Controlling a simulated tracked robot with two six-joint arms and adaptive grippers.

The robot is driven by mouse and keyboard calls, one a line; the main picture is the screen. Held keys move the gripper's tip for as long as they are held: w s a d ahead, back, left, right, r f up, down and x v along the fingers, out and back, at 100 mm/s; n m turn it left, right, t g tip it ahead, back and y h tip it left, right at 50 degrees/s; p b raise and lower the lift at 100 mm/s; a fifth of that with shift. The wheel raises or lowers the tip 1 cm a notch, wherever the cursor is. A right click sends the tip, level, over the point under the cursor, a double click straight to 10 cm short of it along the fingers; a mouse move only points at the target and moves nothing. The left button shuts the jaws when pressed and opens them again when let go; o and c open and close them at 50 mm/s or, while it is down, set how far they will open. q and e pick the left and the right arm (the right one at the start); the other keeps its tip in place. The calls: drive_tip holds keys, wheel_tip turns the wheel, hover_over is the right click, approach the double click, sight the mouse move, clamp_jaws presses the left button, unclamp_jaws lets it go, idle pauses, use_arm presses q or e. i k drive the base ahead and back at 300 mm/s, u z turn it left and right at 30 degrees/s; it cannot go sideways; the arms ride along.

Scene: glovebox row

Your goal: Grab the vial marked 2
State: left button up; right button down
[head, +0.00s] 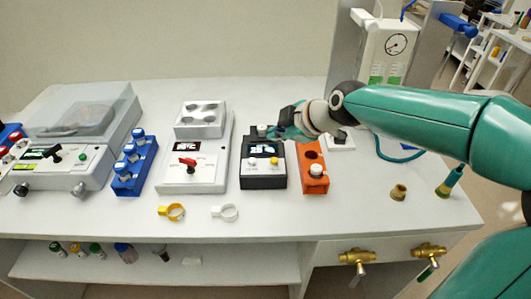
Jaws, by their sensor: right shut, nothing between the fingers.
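No label with a 2 is readable in the head view, so I cannot tell which vial is marked 2. A blue rack (124,181) holds several vials with blue and white tops (130,149). An orange rack (307,156) holds a white-capped vial (316,171) at its near end; its other visible holes look empty. A small pale cap or vial (262,130) stands at the back of a black device. My right gripper (279,131) is shut and empty, just right of that pale top and behind the orange rack; contact is unclear. My left gripper is not in view.
The black device (264,182) stands beside a white device with a red knob (187,162). Yellow (171,212) and white (224,212) rings lie in front. Several small bottles (96,250) stand on the lower shelf. Brass fittings (398,192) are at right. The front bench is mostly clear.

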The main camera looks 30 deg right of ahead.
sight(261, 128)
drive_tip(key=k, duration=1)
